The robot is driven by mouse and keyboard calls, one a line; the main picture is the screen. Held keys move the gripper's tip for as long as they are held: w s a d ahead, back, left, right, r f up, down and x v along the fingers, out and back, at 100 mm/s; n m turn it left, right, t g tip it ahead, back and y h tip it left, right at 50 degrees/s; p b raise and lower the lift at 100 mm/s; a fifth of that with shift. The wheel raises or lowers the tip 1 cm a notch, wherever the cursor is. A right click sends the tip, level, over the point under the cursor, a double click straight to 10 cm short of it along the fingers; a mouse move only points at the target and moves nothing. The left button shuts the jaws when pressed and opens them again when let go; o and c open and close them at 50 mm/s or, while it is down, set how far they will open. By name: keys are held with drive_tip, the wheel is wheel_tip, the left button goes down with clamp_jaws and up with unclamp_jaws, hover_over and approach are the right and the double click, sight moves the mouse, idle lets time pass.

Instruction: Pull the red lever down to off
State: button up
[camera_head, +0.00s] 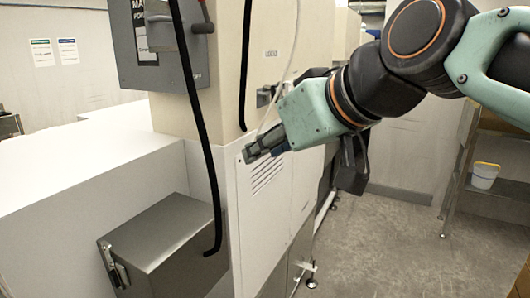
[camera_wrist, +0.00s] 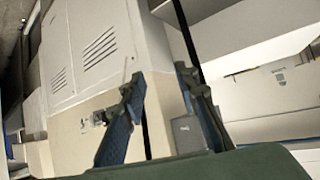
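The red lever (camera_head: 202,13) shows dark red at the top of the head view, on the right side of a dark grey switch box (camera_head: 128,58). Its upper end is cut off by the frame edge. "OFF" is printed low on the box's side. My gripper (camera_head: 250,153) is below and to the right of the lever, well apart from it, in front of the vented white panel. In the wrist view my gripper (camera_wrist: 158,76) has its two fingers spread with nothing between them. I cannot make out the lever in the wrist view.
Black cables (camera_head: 197,110) hang in front of the switch box and the cream cabinet (camera_head: 221,70). A metal box (camera_head: 172,245) with a latch stands at lower left beside the white panel (camera_head: 258,220). Grey floor (camera_head: 400,240) is open at right, near a shelf with a white bucket (camera_head: 484,176).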

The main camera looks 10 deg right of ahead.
drive_tip(key=shift+s+d+f, duration=0.1)
drive_tip(key=shift+s+f, duration=0.1)
drive_tip(key=shift+f, duration=0.2)
